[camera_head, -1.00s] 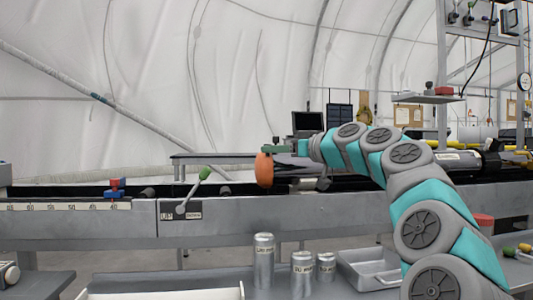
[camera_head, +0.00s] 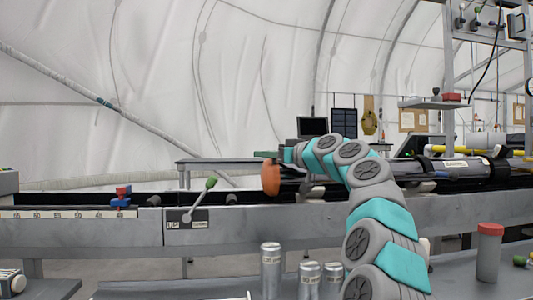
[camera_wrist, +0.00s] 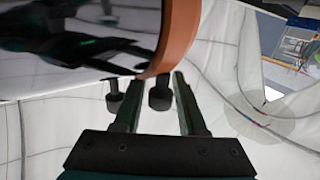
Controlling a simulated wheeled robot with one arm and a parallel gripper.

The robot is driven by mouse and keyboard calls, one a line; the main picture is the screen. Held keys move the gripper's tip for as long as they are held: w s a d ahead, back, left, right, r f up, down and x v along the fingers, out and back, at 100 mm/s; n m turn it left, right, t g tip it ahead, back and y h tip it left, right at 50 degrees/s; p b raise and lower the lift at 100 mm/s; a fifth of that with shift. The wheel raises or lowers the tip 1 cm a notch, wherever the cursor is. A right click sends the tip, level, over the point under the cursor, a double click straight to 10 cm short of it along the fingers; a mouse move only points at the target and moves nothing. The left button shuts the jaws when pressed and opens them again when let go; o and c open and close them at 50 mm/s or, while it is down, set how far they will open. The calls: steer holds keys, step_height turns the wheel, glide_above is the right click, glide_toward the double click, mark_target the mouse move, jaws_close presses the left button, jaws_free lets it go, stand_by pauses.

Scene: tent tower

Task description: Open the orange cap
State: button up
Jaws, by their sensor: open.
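The orange cap (camera_head: 270,177) is at the middle of the head view, above the long grey rail bench and at the end of my arm. In the wrist view its curved orange rim (camera_wrist: 178,38) crosses the top, beside a glossy reflective surface. My gripper (camera_wrist: 156,84) is open, its two dark fingers pointing up at the rim. A dark knob (camera_wrist: 160,95) shows between the fingers, and another (camera_wrist: 115,97) shows at the left finger. I cannot tell whether the fingers touch the cap or the knobs. In the head view the fingers are too small to make out.
A green-topped lever (camera_head: 200,203) and a red and blue clamp (camera_head: 123,197) are on the rail bench (camera_head: 90,240) at left. Metal cylinders (camera_head: 271,270) and a red-lidded container (camera_head: 489,252) stand in front. A monitor (camera_head: 313,126) is behind.

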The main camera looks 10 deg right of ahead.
steer(key=shift+w+a+r, duration=0.1)
steer(key=shift+w, duration=0.05)
jaws_close()
stand_by(0.4)
stand_by(1.1)
